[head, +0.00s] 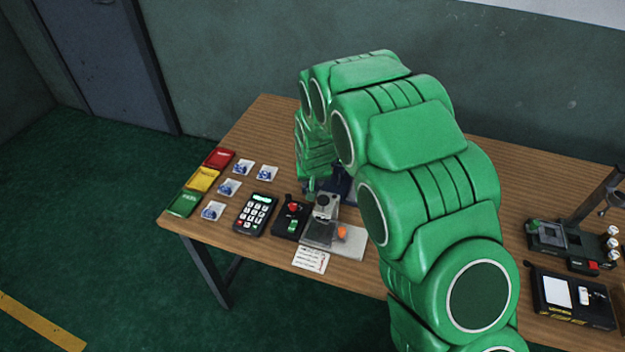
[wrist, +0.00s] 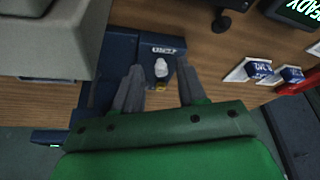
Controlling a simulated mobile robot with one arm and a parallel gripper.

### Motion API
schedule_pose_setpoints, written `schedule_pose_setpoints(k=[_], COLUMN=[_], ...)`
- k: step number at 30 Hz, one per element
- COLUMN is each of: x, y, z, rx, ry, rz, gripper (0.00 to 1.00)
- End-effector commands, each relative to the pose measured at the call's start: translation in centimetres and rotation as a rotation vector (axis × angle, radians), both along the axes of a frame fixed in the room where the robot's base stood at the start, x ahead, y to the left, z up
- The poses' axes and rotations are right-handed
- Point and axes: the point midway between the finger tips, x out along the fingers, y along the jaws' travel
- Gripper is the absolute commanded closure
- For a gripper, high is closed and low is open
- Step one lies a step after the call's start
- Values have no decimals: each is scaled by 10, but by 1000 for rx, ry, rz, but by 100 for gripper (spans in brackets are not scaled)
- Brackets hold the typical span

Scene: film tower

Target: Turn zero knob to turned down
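The zero knob (wrist: 161,68) is a small white knob on a dark blue device (wrist: 122,48), beside an upside-down label that appears to read ZERO. A small yellow mark shows just below the knob. My gripper (wrist: 159,66) is open, with one grey finger on each side of the knob and visible gaps between. Whether the fingertips reach down to its height is unclear. In the head view my green arm hides most of the blue device (head: 343,186) and the knob, and my gripper (head: 311,186) shows only in part near it.
In the head view a scale-like grey device (head: 322,222) with an orange item (head: 342,232), a black box with red and green controls (head: 291,217), and a keypad (head: 254,214) stand close by. Small cards and coloured trays (head: 202,180) lie left. More equipment (head: 572,297) stands right.

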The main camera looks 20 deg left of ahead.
Motion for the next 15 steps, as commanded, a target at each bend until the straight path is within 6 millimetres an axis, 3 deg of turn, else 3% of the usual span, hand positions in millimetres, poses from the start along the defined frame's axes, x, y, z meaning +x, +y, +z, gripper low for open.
schedule_pose_setpoints(k=[15], x=[-2], y=[0], z=[8], rx=[2], ry=[-2], rz=[0], gripper=[59])
